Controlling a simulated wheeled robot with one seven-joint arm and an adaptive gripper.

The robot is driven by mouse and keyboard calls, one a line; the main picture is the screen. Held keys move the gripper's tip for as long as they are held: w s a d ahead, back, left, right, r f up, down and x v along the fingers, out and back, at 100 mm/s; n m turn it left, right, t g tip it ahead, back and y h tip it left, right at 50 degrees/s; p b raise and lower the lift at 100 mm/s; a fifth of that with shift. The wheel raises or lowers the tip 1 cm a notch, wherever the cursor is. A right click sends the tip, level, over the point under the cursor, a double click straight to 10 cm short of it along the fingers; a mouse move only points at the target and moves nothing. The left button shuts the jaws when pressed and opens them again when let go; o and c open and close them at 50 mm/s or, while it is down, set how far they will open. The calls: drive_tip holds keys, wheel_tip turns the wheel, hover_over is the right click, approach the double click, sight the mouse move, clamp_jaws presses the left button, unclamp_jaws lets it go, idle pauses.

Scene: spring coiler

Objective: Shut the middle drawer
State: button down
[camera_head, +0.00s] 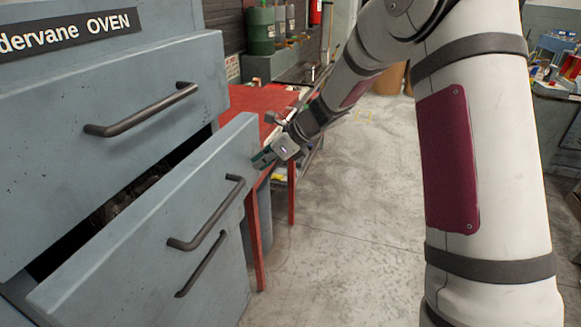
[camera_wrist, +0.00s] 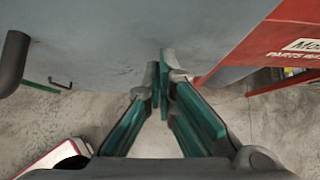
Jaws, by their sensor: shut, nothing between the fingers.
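The middle drawer (camera_head: 150,215) of the blue-grey cabinet stands partly open, with a dark gap above its front panel. Its dark bar handle (camera_head: 208,215) is on the front. My gripper (camera_head: 262,161) is shut and empty, at the upper right end of that front. In the wrist view, my fingertips (camera_wrist: 161,75) are together close to a blue-grey panel (camera_wrist: 110,40); I cannot tell if they touch it. A dark handle end (camera_wrist: 13,62) shows at the left there.
The drawer above (camera_head: 110,95) looks shut, and another handle (camera_head: 200,265) sits below. A red table (camera_head: 262,100) stands just behind the cabinet's right side. It also shows in the wrist view (camera_wrist: 262,45). The concrete floor (camera_head: 345,225) to the right is clear.

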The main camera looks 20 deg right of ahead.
drive_tip(key=w+a, duration=0.1)
drive_tip(key=a, duration=0.1)
drive_tip(key=w+a, duration=0.3)
drive_tip(key=a, duration=0.1)
drive_tip(key=shift+w+a, duration=0.25)
drive_tip(key=shift+w, duration=0.1)
drive_tip(key=shift+w+a, duration=0.15)
drive_tip(key=shift+a, duration=0.1)
drive_tip(key=shift+r, duration=0.1)
